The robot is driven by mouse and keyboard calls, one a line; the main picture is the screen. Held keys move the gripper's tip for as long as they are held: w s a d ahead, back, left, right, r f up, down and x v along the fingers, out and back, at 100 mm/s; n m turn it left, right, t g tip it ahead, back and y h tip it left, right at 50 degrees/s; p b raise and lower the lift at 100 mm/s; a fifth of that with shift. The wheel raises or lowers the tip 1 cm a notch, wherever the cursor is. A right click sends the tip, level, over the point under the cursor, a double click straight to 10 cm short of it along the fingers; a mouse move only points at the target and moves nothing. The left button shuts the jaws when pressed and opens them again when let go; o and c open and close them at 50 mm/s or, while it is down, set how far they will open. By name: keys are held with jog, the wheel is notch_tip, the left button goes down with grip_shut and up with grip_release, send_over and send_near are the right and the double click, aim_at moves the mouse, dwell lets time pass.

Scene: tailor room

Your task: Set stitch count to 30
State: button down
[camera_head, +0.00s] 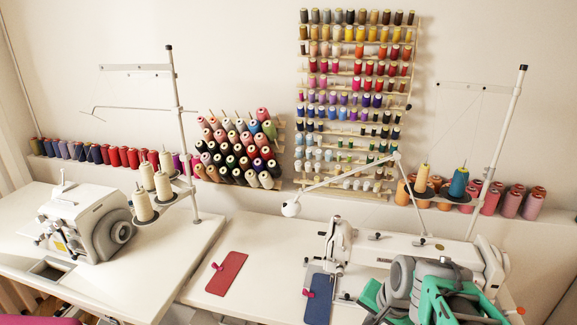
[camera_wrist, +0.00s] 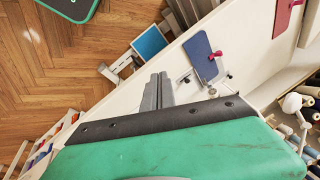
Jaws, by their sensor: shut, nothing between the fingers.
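The white sewing machine (camera_head: 378,246) stands on the right table in the head view. My green and grey arm hides part of its body and right side. I cannot make out a stitch dial, its marks or its setting in either view. My gripper (camera_wrist: 157,88) shows in the wrist view with its grey fingers together and nothing between them. It is over the table's edge, to the left of a blue fabric piece (camera_wrist: 201,60). This blue piece lies at the machine's needle end in the head view (camera_head: 318,300). The fingertips are not clear in the head view.
A red fabric piece (camera_head: 228,273) lies on the right table (camera_head: 268,242). A lamp (camera_head: 291,209) reaches over it on a thin arm. Another machine (camera_head: 90,222) stands on the left table. Thread racks (camera_head: 357,100) line the wall. Wooden floor (camera_wrist: 60,75) is left in the wrist view.

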jog(key=s+a+r+n, duration=0.4)
jog(key=s+a+n, duration=0.2)
jog(key=n, duration=0.2)
jog(key=shift+s+a+r+g+h, duration=0.15)
jog(key=shift+s+g+h, duration=0.15)
jog(key=shift+s, duration=0.1)
dwell(0.5)
